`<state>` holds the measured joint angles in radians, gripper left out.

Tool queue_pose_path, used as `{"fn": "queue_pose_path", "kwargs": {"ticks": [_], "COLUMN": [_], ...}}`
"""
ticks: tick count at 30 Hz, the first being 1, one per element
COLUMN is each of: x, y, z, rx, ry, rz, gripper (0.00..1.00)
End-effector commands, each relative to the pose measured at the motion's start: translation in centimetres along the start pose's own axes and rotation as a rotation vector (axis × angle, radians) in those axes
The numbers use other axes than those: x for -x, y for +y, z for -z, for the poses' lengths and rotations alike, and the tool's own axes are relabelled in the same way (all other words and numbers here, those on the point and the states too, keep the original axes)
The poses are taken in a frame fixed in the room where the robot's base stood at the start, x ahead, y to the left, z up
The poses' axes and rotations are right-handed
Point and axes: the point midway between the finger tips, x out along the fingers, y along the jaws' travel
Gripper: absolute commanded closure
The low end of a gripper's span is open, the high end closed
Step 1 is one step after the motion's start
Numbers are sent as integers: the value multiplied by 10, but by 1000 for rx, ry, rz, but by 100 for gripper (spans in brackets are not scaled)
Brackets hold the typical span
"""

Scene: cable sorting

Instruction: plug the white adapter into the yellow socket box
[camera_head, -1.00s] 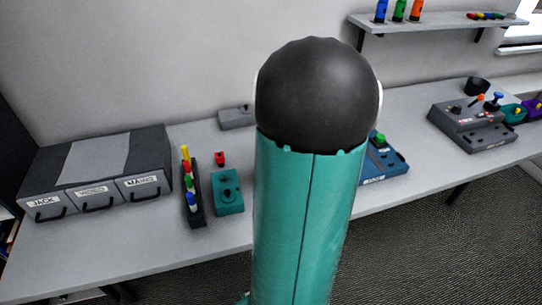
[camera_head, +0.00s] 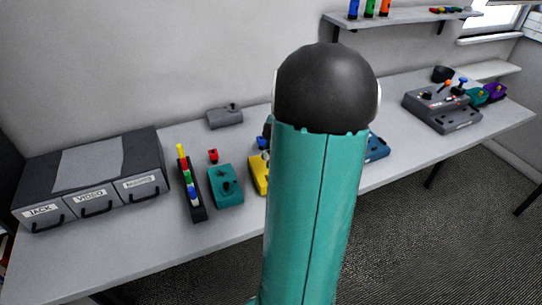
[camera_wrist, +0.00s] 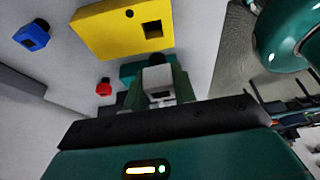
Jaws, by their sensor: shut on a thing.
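The yellow socket box (camera_wrist: 108,31) lies on the desk at the top of the wrist view, with a square opening and a small round hole in its face. In the head view, part of the yellow socket box (camera_head: 258,176) shows left of my arm, which covers the rest. My gripper (camera_wrist: 157,82) is shut on the white adapter (camera_wrist: 160,97), seen as a small pale piece between the fingers. A dark piece sticks up at the fingertips, just below the box's square opening in the wrist view. The adapter appears apart from the box. My gripper is hidden in the head view.
A teal box (camera_head: 226,186), a red plug (camera_head: 213,156) and a blue plug (camera_head: 262,143) are near the yellow box. A rack of coloured plugs (camera_head: 191,190) and a drawer cabinet (camera_head: 92,178) stand left. A grey box (camera_head: 224,117) is behind. Consoles stand right.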

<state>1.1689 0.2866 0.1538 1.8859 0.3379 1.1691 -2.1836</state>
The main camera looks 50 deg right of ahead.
Motion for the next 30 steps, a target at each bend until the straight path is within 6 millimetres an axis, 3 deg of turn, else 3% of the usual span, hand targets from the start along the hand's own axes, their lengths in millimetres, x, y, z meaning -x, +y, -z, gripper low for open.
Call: {"fn": "queue_pose_path", "kwargs": {"ticks": [18, 30], "x": [-43, -48], "y": [-1, -2], "z": [-16, -18], "rx": [1, -1], "ry": [0, 0], "rz": [2, 0], "gripper": [96, 96]}}
